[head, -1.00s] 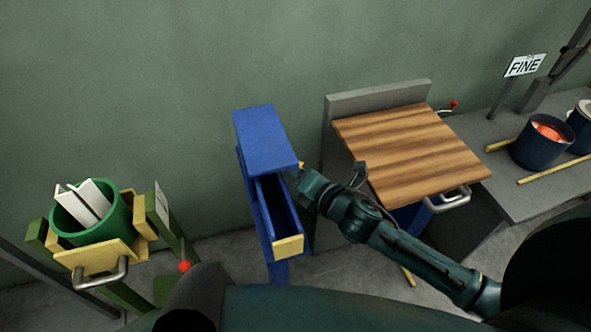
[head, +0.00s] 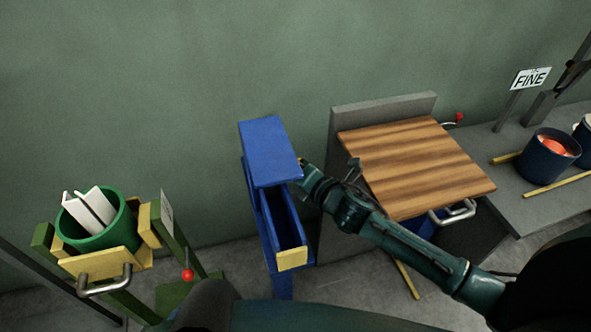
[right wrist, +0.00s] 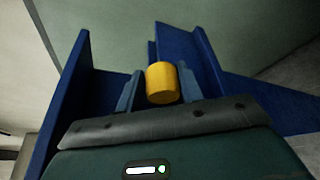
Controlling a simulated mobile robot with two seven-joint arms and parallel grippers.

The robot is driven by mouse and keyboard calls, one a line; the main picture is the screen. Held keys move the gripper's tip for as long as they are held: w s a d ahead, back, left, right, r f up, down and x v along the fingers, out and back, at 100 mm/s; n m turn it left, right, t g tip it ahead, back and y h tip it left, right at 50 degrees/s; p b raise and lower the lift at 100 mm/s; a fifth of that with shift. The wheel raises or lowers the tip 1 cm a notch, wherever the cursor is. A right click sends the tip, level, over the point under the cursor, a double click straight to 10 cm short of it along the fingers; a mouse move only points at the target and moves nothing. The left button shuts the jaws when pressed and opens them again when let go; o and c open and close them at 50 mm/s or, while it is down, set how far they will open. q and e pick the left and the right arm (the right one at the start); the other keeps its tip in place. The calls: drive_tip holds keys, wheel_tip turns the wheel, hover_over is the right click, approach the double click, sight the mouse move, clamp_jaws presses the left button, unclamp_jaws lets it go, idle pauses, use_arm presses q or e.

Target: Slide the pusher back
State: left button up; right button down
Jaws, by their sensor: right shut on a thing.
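The pusher's yellow knob (right wrist: 162,84) is a short cylinder, seen in the right wrist view between my two fingers. My right gripper (right wrist: 160,88) is shut on it. In the head view my right gripper (head: 304,163) is at the right side of the blue trough unit (head: 268,150), beside its covered back part. Only a speck of the knob shows there. The trough (head: 282,222) is open towards the front, with a yellow end plate (head: 292,259). The pusher's body inside the unit is hidden. My left gripper is not in view.
A grey bench with a wooden top (head: 415,165) stands close to the right of the blue unit, by my right arm. A green bucket (head: 97,220) in a yellow holder is at the left. The green wall (head: 200,70) is behind.

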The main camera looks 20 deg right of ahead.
drive_tip(key=shift+d+f, duration=0.2)
drive_tip(key=shift+f, duration=0.25)
drive_tip(key=c, duration=1.1)
unclamp_jaws()
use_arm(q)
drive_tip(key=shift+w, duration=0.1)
use_arm(e)
drive_tip(key=shift+o, duration=0.2)
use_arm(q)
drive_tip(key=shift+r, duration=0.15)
use_arm(e)
drive_tip(key=shift+a+r, duration=0.1)
drive_tip(key=shift+r, duration=0.05)
drive_tip(key=shift+s, duration=0.1)
use_arm(q)
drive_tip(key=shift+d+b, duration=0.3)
drive_tip(key=shift+b, duration=0.15)
use_arm(e)
drive_tip(key=v, duration=1.3)
drive_tip(key=shift+r, duration=0.1)
